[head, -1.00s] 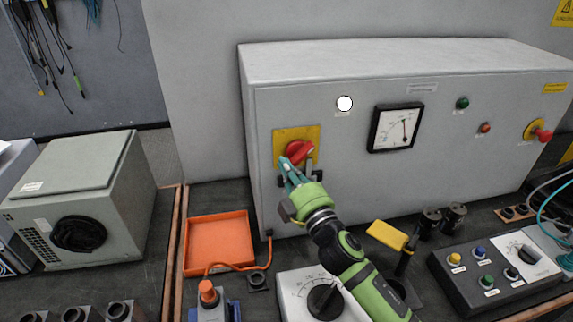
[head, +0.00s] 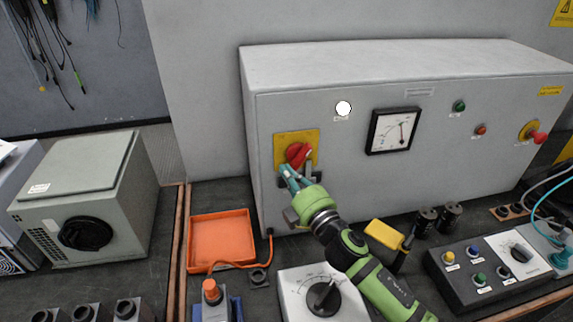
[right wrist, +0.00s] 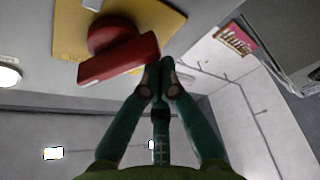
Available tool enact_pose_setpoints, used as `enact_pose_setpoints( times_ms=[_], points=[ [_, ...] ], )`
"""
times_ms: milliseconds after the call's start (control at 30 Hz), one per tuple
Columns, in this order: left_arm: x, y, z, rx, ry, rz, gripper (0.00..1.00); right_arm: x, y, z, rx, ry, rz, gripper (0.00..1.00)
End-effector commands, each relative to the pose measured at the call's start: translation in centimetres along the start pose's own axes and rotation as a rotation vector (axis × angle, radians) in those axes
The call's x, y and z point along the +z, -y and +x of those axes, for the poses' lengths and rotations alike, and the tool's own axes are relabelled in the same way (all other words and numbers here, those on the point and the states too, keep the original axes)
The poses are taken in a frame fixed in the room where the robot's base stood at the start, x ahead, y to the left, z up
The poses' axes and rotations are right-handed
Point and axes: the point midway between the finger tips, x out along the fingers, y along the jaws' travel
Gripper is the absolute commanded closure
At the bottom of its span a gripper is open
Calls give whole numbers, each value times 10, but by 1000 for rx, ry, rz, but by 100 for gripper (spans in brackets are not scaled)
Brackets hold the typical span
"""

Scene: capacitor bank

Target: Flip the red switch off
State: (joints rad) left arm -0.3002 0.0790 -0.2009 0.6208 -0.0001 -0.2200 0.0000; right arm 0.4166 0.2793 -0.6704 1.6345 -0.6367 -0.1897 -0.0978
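The red switch (head: 298,154) is a rotary handle on a yellow plate (head: 311,135) on the front of the grey cabinet. Its bar sits at a slant in the head view. The right wrist view shows the red handle (right wrist: 120,55) close up. My right gripper (head: 286,170) is at the handle's lower left. In the right wrist view its teal fingertips (right wrist: 160,76) are together with nothing seen between them, close by the end of the bar. I cannot tell whether they touch it. My left gripper is in neither view.
The cabinet (head: 400,185) also carries a white lamp (head: 343,108), a meter (head: 394,130) and a red emergency button (head: 539,138). Below are an orange tray (head: 222,240), a dial box (head: 296,295), a yellow-topped part (head: 384,234) and a button box (head: 490,265).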

Motion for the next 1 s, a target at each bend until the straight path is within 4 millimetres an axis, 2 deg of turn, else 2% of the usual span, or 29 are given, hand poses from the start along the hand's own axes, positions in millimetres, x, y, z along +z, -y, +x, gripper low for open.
enact_pose_setpoints(
  times_ms=[1000],
  points=[
    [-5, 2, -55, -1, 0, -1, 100, 14, 4, -4, -145, 5, -415, 100]
  ],
)
